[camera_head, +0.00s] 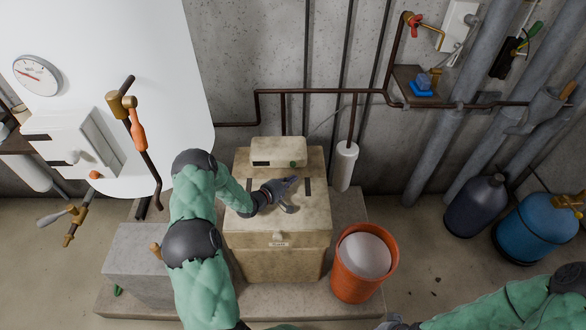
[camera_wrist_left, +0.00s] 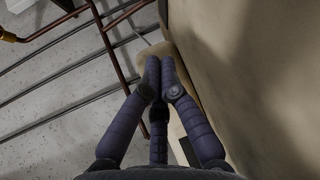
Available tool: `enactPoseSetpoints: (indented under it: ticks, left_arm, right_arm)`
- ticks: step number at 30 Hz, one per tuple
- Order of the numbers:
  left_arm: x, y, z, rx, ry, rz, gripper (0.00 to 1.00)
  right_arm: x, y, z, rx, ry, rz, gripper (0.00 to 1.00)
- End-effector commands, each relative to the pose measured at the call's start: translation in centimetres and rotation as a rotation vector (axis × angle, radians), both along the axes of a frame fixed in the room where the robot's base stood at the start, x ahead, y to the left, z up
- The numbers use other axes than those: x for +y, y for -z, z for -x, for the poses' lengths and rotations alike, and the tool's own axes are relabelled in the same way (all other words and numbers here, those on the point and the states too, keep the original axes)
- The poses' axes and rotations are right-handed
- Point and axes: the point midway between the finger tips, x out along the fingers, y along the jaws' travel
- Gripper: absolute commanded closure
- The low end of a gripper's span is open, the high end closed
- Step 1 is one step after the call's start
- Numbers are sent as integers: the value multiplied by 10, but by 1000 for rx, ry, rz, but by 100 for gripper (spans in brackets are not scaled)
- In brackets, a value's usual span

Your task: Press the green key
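The green key (camera_head: 293,164) is a small dark-green round button on the front of a cream box (camera_head: 270,148) with a dark display. The box sits at the back of a worn beige cabinet (camera_head: 278,265). My left gripper (camera_head: 293,181) is over the cabinet top, just in front of the key and apart from it in the head view. In the left wrist view its fingertips (camera_wrist_left: 160,64) are together with nothing seen between them. There the fingers cover part of the cream box, and I cannot make out the key. My right gripper (camera_head: 396,325) is barely in view at the bottom edge.
An orange bucket (camera_head: 352,283) stands right of the cabinet and a grey block (camera_head: 135,245) stands left. A white cylinder (camera_head: 344,168) on a pipe hangs right of the cream box. A valve with an orange handle (camera_head: 138,130) is at the left. Gas bottles (camera_head: 477,205) stand at the right.

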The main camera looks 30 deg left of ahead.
Motion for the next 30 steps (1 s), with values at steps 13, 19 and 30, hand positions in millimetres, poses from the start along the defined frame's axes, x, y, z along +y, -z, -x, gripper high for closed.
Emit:
enactPoseSetpoints:
  ticks: [13, 19, 30]
  left_arm:
    - [17, 1, -29, 0, 0, 0, 100]
    - [18, 0, -29, 0, 0, 0, 100]
    - [18, 0, -29, 0, 0, 0, 100]
  right_arm:
    - [0, 18, 0, 0, 0, 0, 100]
    - [0, 18, 0, 0, 0, 0, 100]
    - [0, 18, 0, 0, 0, 0, 100]
